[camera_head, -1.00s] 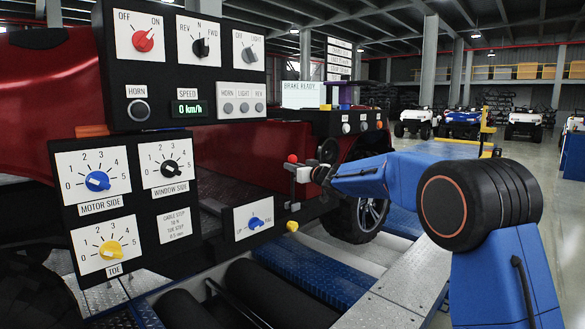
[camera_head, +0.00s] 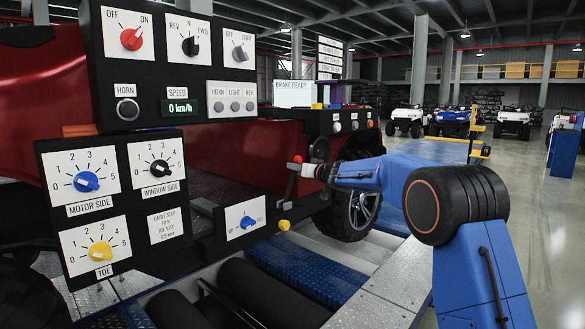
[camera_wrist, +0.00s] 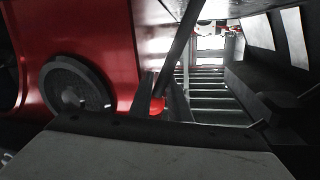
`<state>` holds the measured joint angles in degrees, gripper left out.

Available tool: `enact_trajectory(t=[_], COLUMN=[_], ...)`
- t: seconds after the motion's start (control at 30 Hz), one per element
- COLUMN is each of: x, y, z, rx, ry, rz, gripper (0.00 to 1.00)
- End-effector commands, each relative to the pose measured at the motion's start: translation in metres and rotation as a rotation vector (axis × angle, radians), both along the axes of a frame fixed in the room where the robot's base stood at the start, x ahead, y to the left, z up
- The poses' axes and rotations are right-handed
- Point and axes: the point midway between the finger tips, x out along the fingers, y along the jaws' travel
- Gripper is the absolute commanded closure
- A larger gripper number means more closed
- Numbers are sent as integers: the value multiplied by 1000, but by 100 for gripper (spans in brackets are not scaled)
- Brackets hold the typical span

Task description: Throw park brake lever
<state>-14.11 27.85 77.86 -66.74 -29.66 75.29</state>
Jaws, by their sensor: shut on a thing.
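The park brake lever (camera_head: 291,186) is a thin upright bar with a red knob (camera_head: 297,159) on top, beside the red vehicle. It leans a little to the right. The fingertips are too small to make out in the head view, and the lever's base is partly hidden.
A black control panel (camera_head: 118,247) with dials stands at the left. A small panel with a blue switch (camera_head: 247,222) and a yellow knob (camera_head: 284,225) sit below the lever. A display (camera_head: 293,92) reads "BRAKE READY". A wheel (camera_head: 357,209) stands close behind my gripper.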

Motion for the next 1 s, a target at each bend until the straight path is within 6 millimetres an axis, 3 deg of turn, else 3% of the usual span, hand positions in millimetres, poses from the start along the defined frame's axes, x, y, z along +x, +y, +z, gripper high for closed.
enact_trajectory(t=[0.03, 0.17, 0.2, 0.23, 0.67, 1.0], x=[1, 1, 1, 1, -5, -48], y=[-3, -3, -3, -3, -8, -44], z=[8, 9, 9, 10, 5, 8], rx=[2, 3, 3, 3, 2, 2], ry=[-10, -11, -12, -12, -5, -6], rz=[-4, -5, -5, -5, -5, -4], gripper=[100, 100, 74, 69, 69, 69])
